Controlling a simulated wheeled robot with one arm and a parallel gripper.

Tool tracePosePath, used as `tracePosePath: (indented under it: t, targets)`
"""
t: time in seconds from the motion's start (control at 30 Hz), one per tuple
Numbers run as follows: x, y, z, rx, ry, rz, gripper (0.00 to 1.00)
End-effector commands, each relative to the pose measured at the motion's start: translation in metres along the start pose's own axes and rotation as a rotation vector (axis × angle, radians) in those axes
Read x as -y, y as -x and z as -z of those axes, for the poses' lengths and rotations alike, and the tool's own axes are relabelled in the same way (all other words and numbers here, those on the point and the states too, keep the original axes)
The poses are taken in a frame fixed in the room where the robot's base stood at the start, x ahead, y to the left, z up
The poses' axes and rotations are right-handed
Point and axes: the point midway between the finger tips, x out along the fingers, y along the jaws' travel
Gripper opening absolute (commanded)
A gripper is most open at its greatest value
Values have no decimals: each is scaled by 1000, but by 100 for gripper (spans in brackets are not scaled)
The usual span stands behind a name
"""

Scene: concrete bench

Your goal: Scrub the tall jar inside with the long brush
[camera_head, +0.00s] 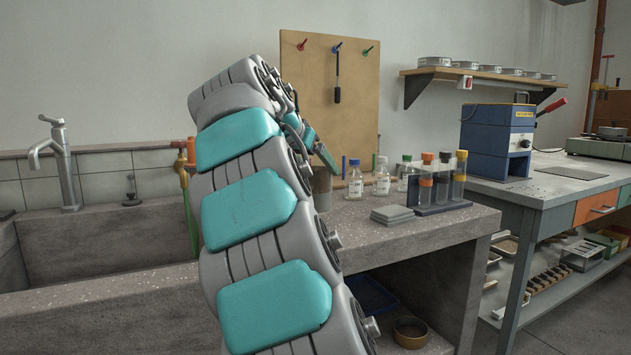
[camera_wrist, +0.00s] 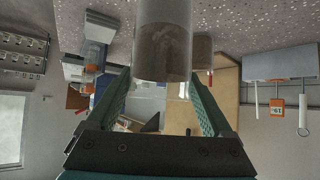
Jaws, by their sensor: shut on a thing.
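A clear, tall glass jar (camera_wrist: 163,35) with a brownish film or content shows in the wrist view, its near end between the fingers. My gripper (camera_wrist: 163,95), with teal fingers, is shut on the sides of this jar; whether the jar stands on the bench or hangs clear, I cannot tell. In the head view my arm hides most of the gripper (camera_head: 322,155). A thin dark tool with a thicker black lower end (camera_head: 337,80), which looks like the long brush, hangs from the blue hook on the pegboard.
A brown-grey cylinder (camera_head: 322,187) stands beside my arm. Several bottles (camera_head: 382,180), a vial rack (camera_head: 440,208) and stacked grey tiles (camera_head: 392,215) sit on the bench to the right. A sink (camera_head: 110,232) with a tap (camera_head: 62,165) lies left.

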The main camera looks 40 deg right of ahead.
Motion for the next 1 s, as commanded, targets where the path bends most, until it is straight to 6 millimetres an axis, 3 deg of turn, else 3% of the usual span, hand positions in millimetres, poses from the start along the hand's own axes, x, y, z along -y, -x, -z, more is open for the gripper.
tracePosePath:
  t: [0.43,0.87,0.9,1.0]
  targets:
    - [-1,-19,-27,0,2,-2,0]
    - [0,-23,-31,-1,1,1,0]
    - [0,-22,-31,-1,1,1,90]
    - [0,-22,-30,-1,1,1,100]
